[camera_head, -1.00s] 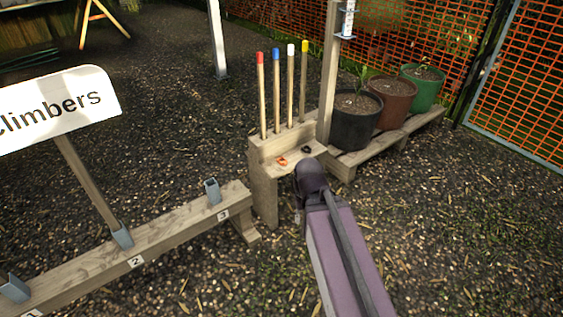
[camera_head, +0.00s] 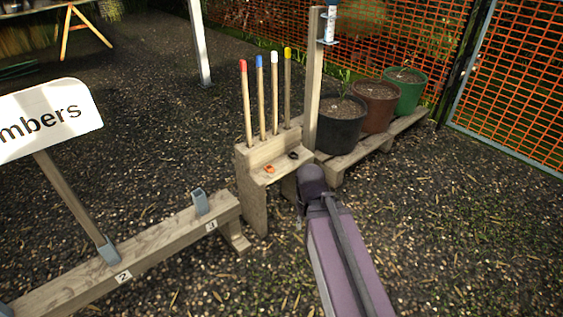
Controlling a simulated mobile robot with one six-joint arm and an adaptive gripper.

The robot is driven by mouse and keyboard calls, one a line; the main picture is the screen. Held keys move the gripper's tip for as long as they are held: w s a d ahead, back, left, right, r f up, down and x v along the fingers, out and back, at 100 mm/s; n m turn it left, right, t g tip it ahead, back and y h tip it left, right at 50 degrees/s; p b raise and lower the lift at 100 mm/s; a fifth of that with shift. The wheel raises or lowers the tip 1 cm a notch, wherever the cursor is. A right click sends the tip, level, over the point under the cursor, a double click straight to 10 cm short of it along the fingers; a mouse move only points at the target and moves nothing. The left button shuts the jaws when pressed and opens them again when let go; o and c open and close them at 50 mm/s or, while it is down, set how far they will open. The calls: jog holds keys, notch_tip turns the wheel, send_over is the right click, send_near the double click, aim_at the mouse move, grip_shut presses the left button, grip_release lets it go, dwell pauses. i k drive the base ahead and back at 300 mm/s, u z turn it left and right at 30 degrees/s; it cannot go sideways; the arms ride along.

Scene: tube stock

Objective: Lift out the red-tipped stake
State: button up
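The red-tipped stake (camera_head: 246,108) stands upright at the left end of a row in a wooden stand (camera_head: 253,201). To its right in the same row stand a blue-tipped stake (camera_head: 261,100), a white-tipped stake (camera_head: 275,98) and a yellow-tipped stake (camera_head: 288,90). My arm reaches up from the bottom right, and its dark end lies just right of the stand's front. The fingers of my gripper cannot be made out, and nothing is seen held.
An orange item (camera_head: 269,169) and a black item (camera_head: 293,155) lie on the stand's ledge. A post (camera_head: 312,85) and several potted plants on a low pallet stand to the right. A numbered beam (camera_head: 150,250) and a sign (camera_head: 45,115) are at left. Gravel lies open behind.

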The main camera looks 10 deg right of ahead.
aim_at(243, 68)
jog(key=i, duration=0.9)
jog(key=u, duration=0.05)
